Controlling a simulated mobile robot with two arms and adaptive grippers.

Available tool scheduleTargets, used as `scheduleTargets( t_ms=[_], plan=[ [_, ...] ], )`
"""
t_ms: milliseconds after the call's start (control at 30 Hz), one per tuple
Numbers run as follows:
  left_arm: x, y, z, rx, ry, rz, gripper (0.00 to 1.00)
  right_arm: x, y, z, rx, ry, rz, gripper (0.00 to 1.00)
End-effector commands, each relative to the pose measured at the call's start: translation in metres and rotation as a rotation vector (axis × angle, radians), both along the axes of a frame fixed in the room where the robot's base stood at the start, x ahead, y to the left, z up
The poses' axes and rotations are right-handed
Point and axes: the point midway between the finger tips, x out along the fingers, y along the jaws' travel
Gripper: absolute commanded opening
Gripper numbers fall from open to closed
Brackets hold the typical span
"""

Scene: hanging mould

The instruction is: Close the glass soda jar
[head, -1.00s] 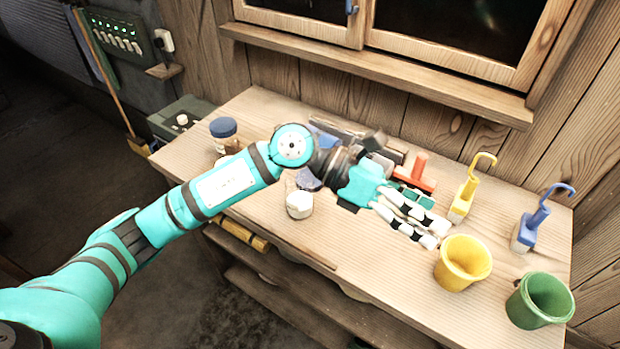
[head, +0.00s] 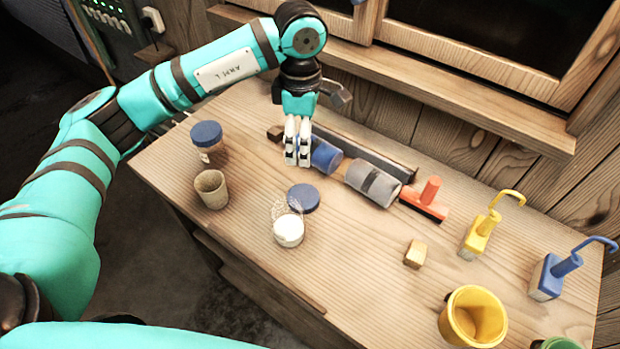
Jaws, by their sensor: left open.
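A glass jar (head: 288,228) with white contents stands upright near the middle of the table in the head view; its clear upper part is open. A round blue lid (head: 303,197) lies flat on the table just behind it, apart from the jar's body. My left gripper (head: 297,155) is open and points down behind the lid, beside the blue end of a roller. I see nothing held in it. My right gripper is not in view.
A brown jar with a blue lid (head: 207,140) and a beige cup (head: 211,188) stand at left. The table's front middle is clear.

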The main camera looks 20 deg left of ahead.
Motion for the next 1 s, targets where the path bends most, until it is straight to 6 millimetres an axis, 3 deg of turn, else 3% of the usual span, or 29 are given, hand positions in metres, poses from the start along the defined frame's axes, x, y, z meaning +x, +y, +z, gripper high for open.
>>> scheduleTargets(
  t_ms=[133, 300, 400, 533, 800, 1000],
  plan=[
    [0.000, 0.001, 0.000, 0.002, 0.000, 0.000, 0.78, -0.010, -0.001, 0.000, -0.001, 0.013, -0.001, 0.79],
    [0.000, 0.000, 0.000, 0.001, 0.000, 0.000, 0.78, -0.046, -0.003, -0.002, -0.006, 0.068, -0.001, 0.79],
    [0.000, 0.000, -0.006, 0.001, 0.003, 0.001, 0.78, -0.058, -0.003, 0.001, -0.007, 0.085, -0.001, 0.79],
    [-0.002, 0.001, -0.027, 0.002, 0.007, 0.002, 0.78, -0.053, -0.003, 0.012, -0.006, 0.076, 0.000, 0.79],
    [-0.002, 0.000, -0.085, 0.000, 0.006, 0.001, 0.78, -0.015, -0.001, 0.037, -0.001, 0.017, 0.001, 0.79],
    [-0.002, 0.000, -0.115, 0.001, 0.002, 0.001, 0.78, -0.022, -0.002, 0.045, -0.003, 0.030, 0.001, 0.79]
  ],
)
